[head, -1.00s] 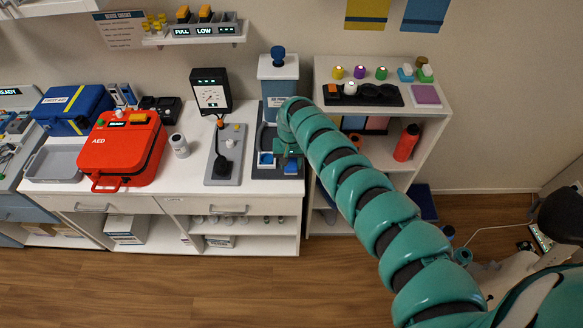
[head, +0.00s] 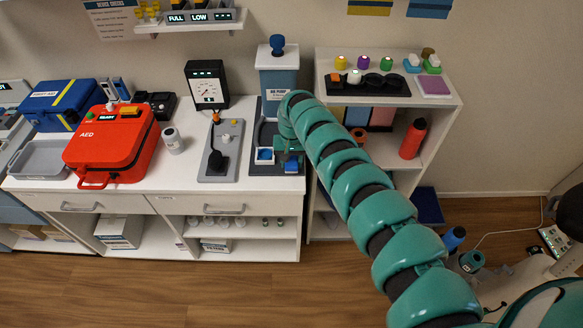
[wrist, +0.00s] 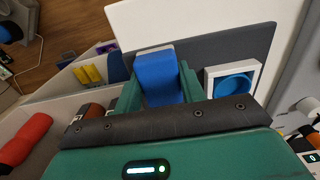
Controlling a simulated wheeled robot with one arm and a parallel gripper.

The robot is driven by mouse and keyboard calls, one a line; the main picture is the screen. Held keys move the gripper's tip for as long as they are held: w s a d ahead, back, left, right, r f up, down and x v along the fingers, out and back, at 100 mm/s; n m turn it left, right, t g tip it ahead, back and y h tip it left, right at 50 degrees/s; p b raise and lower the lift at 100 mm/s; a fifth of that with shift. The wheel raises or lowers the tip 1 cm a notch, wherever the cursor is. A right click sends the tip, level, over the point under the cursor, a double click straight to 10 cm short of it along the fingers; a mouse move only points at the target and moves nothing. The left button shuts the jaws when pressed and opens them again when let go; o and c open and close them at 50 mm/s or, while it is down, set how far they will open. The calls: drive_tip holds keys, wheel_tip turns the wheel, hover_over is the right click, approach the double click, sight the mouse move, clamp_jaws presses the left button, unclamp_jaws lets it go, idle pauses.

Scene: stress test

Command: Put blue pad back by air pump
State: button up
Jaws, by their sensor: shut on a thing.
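The blue pad (wrist: 160,80), a small block with a grey end, sits between the fingers of my gripper (wrist: 157,88) in the wrist view. In the head view my gripper (head: 290,152) points down at the front right of the dark mat (head: 262,135), and the pad shows as a blue patch (head: 291,166) below it. Whether the pad touches the mat I cannot tell. The air pump (head: 278,82), a blue-grey box with a white label and a blue knob, stands at the back of this mat. My arm hides the mat's right part.
A white square holder with a round blue inset (head: 264,156) lies left of the pad; it also shows in the wrist view (wrist: 232,82). A grey plate with a black handle (head: 218,160) is farther left. A shelf unit (head: 450,100) with a red bottle (head: 413,139) stands right.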

sight(292, 160)
drive_tip(key=shift+f, duration=0.45)
drive_tip(key=shift+r, duration=0.15)
drive_tip(key=o, duration=1)
drive_tip(key=shift+f, duration=0.2)
drive_tip(key=shift+r, duration=0.1)
drive_tip(key=shift+w+r, duration=0.1)
drive_tip(key=shift+r, duration=0.4)
wheel_tip(292, 160, up, 11)
drive_tip(key=b, duration=0.2)
drive_tip(key=shift+r+b, duration=0.1)
drive_tip(key=shift+b, duration=0.2)
